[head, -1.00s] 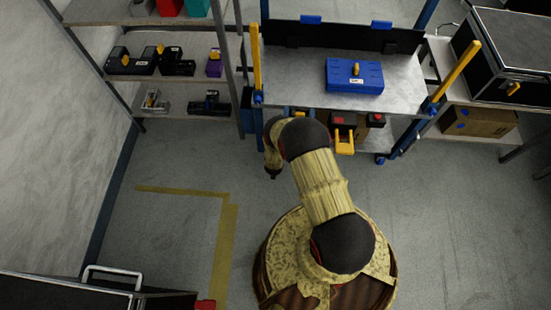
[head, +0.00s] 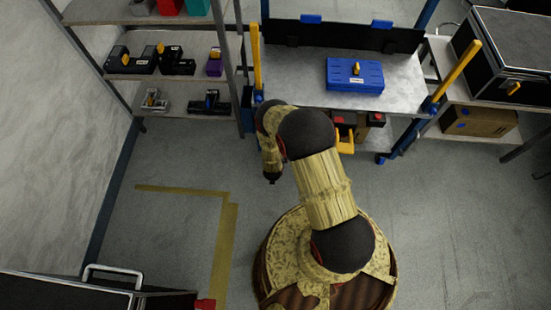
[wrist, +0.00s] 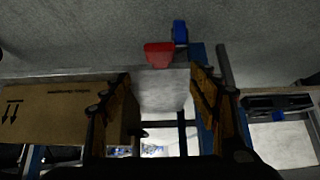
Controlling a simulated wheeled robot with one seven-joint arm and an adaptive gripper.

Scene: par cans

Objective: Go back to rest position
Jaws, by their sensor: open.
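My gripper (wrist: 160,88) shows in the wrist view with its two orange-brown fingers apart and nothing between them. In the head view my arm bends over in front of the blue-framed cart, and its fingers are hard to make out there. A blue case (head: 355,76) with a yellow latch lies on the cart's top shelf (head: 285,88). Black, red and yellow items (head: 345,140) sit lower under the cart's front edge, partly hidden by my arm.
A shelf rack (head: 165,65) with black devices stands at the back left. A black case (head: 505,55) sits on a bench at right above a cardboard box (head: 480,122). A black case with a metal handle (head: 110,272) is at the lower left. The taped floor (head: 180,215) is clear.

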